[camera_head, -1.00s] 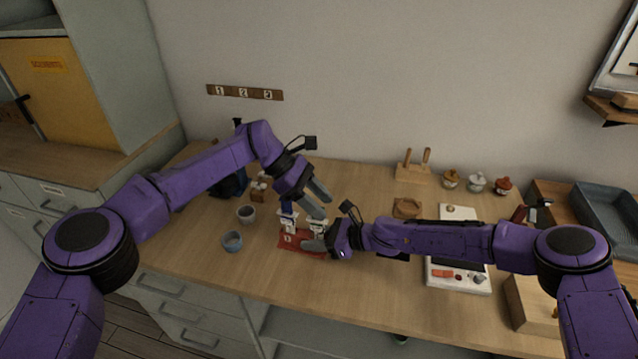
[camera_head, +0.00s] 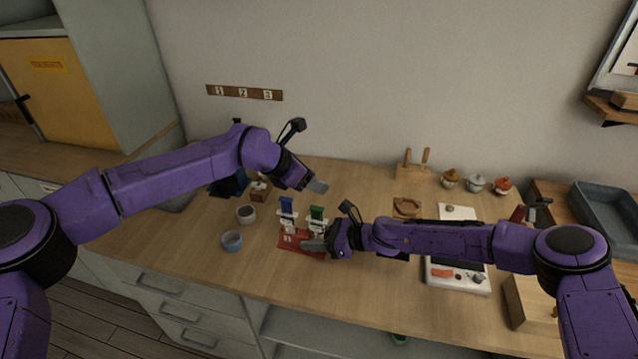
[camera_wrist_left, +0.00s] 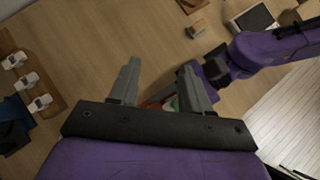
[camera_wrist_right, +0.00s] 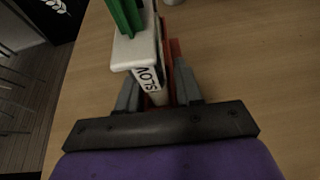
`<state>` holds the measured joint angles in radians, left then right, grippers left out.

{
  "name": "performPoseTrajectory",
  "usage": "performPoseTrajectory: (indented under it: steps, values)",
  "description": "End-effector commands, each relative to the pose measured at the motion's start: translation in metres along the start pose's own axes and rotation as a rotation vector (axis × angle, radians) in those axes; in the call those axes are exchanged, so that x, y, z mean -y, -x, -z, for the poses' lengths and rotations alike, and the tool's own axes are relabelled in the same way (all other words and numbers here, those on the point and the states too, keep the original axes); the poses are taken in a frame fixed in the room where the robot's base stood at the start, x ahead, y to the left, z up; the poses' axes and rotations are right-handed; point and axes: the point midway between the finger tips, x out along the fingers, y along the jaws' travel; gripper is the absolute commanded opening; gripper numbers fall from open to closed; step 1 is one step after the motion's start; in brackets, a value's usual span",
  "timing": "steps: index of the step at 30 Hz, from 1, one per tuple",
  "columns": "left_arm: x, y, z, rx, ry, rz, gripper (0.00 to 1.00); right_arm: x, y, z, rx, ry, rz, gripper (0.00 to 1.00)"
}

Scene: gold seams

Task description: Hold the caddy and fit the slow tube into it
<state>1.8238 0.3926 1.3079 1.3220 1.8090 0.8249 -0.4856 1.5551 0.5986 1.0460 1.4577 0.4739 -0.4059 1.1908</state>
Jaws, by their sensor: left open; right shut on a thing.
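The red caddy (camera_head: 290,245) sits on the table in the head view, its right end at my right gripper (camera_head: 312,244). That gripper is shut on the caddy's red wall (camera_wrist_right: 175,60). The slow tube (camera_head: 317,222), green-topped with a white collar, stands upright at the caddy's right; its label, partly reading SLOW, shows in the right wrist view (camera_wrist_right: 140,50). I cannot tell how deep its foot sits. A blue-topped tube (camera_head: 287,212) stands upright at the left. My left gripper (camera_head: 318,187) is open and empty, above and behind the tubes.
A grey-white cup (camera_head: 246,214) and a blue-grey bowl (camera_head: 232,241) stand left of the caddy. A white scale-like device (camera_head: 458,270) lies to the right, beneath my right arm.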

Motion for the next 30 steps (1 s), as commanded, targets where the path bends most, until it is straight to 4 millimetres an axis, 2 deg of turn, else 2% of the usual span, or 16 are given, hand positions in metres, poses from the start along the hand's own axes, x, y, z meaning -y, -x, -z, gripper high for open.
performPoseTrajectory:
  steps: [14,17,19,22,24,25,30]
  values:
    - [-0.026,-0.016,-0.005,0.002,0.344,-0.351,0.48,0.000,0.000,0.000,0.000,0.000,0.000,0.02]
    - [-0.035,-0.019,-0.014,0.005,0.451,-0.461,0.48,0.000,0.000,0.000,0.000,0.000,0.000,0.02]
    - [-0.040,-0.019,-0.030,0.007,0.536,-0.545,0.48,0.000,0.000,0.000,0.000,0.000,0.000,0.02]
    - [-0.040,-0.011,-0.051,0.008,0.546,-0.541,0.48,0.000,0.000,0.000,0.000,0.000,0.000,0.02]
    - [-0.037,0.001,-0.064,0.009,0.532,-0.528,0.48,0.000,0.000,0.000,0.000,0.000,0.000,0.02]
    - [-0.037,-0.010,-0.052,0.000,0.532,-0.527,0.48,0.000,0.000,0.001,0.000,0.000,0.000,0.02]
    - [-0.037,-0.040,-0.023,0.000,0.530,-0.525,0.48,0.000,0.000,0.000,0.000,0.000,0.000,0.02]
